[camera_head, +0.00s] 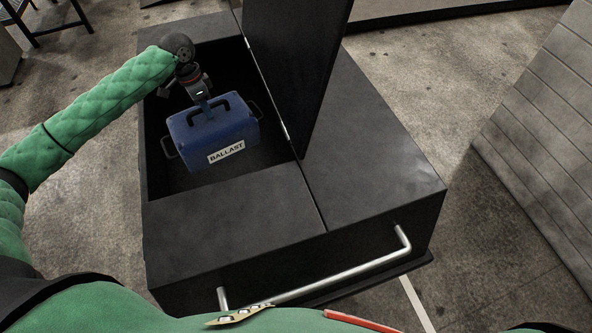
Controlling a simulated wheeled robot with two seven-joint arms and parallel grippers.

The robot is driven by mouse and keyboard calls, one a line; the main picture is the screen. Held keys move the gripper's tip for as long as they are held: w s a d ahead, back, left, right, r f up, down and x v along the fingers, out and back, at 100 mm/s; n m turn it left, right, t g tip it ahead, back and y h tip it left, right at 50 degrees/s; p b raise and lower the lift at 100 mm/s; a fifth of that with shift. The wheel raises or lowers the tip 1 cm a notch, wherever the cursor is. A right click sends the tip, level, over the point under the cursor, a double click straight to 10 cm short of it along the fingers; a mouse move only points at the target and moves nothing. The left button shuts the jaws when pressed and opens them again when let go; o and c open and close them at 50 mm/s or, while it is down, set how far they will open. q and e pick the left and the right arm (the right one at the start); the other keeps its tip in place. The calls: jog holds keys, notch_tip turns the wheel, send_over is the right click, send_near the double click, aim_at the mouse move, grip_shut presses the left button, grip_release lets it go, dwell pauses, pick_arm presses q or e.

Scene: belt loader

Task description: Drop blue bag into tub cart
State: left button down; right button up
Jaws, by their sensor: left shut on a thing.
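The blue bag (222,133) is a boxy blue case with dark handles and a white "BALLAST" label. It is inside the open compartment of the black tub cart (237,222). My left gripper (205,108) is above the bag, shut on its top handle. The bag looks upright; whether it touches the compartment floor I cannot tell. The fingertips are partly hidden at the handle. My right gripper is not in view.
A dark upright panel (292,65) stands along the right side of the opening. A silver push bar (330,277) is on the cart's near side. A grey panelled block (545,130) stands at the right. Concrete floor lies between it and the cart.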

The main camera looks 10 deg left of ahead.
aim_at(210, 121)
pick_arm(q)
jog(key=shift+f, duration=2.8)
notch_tip(210, 121, down, 2)
jog(key=shift+f+b, duration=0.15)
jog(key=shift+b, duration=0.7)
jog(key=shift+f+b, duration=0.35)
jog(key=shift+f, duration=0.1)
